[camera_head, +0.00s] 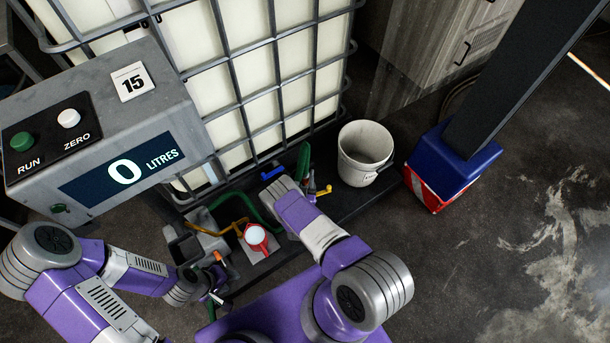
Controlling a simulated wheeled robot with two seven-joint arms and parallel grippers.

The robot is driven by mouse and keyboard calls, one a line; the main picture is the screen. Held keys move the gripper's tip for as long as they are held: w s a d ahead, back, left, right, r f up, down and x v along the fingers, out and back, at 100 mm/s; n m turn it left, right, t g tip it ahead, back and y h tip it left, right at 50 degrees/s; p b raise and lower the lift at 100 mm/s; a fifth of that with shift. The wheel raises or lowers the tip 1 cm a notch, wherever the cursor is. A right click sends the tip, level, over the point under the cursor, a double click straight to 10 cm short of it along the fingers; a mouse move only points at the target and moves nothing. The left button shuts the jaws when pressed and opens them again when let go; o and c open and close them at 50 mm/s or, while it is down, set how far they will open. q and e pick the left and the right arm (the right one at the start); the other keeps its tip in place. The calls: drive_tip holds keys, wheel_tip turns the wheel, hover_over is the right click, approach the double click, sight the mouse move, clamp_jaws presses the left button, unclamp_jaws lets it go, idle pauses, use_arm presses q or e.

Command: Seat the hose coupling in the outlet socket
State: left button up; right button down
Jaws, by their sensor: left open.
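I cannot pick out the hose coupling or the outlet socket for certain at this size. A green hose (262,221) curves down from the tank's foot beside a yellow-orange hose (232,227). My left gripper (217,292) is open, low at the left of the grey fittings, close to a small orange part (218,256). Whether it touches anything is unclear. My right gripper (297,187) is over the valve area at the tank's foot, and its own wrist hides its fingers. A blue handle (271,173) and a yellow handle (323,191) show around it.
A caged white tank (240,85) stands behind. The grey console (100,125) reads 0 litres. A red holder with a white round top (255,236) sits between my arms. A white bucket (365,153) and a blue-red post base (450,168) stand right. The right floor is clear.

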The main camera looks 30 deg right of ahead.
drive_tip(key=shift+f, duration=0.95)
drive_tip(key=c, duration=0.6)
unclamp_jaws()
drive_tip(key=shift+o, duration=0.2)
drive_tip(key=shift+s, duration=0.1)
drive_tip(key=p+v, duration=0.1)
drive_tip(key=v, duration=0.6)
drive_tip(key=shift+p, duration=0.3)
drive_tip(key=shift+s+a, duration=0.15)
